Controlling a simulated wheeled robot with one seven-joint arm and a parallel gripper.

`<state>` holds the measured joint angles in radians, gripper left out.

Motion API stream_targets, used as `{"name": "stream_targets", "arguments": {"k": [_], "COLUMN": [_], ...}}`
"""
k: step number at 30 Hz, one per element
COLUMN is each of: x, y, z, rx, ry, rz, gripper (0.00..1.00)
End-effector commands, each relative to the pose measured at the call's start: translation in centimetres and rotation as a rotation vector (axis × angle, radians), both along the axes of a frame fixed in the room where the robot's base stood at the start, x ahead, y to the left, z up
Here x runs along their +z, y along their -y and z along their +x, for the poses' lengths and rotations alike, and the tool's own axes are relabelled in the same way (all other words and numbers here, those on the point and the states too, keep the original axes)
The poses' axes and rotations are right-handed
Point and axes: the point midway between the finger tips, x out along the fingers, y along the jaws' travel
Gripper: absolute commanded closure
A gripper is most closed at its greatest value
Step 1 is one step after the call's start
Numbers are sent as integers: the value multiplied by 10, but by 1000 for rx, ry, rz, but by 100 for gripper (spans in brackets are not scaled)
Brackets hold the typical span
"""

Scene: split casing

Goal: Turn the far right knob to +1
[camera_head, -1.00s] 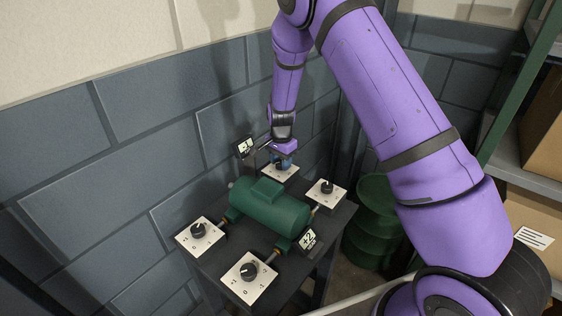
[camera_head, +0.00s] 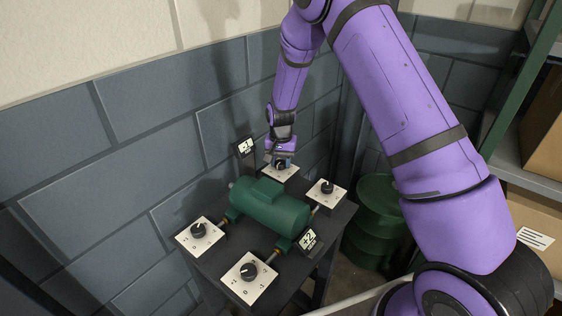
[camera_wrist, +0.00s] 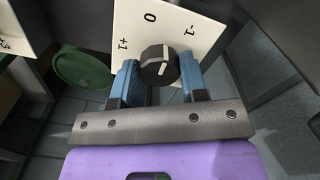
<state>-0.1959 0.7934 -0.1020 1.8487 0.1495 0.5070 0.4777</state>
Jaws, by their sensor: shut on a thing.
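My gripper (camera_head: 281,162) reaches down to the white dial plate (camera_head: 277,175) at the back of the table, the left one of the two far plates in the head view. Its blue fingers are shut on that plate's black knob (camera_wrist: 157,60), one on each side. The wrist view shows the plate (camera_wrist: 182,18) with marks +1, 0 and -1. The knob has a white line, but which mark it points to is unclear. The other far knob (camera_head: 327,187), further right in the head view, stands free.
A green casing (camera_head: 268,206) lies mid-table between the plates. Two nearer knobs (camera_head: 198,230) (camera_head: 249,271) are free. One display (camera_head: 310,239) reads +2; another (camera_head: 245,147) stands at the back, its number hard to read. A green drum (camera_head: 376,205) stands beside the table.

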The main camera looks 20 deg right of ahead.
Motion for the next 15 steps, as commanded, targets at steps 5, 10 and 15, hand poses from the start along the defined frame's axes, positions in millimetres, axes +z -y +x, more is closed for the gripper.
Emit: {"name": "stream_targets", "arguments": {"k": [5, 10, 15], "x": [0, 0, 0], "y": [0, -1, -1], "z": [0, 1, 1], "rx": [168, 328, 490], "ry": [0, 1, 0], "rz": [1, 2, 1], "gripper": [84, 84, 84]}}
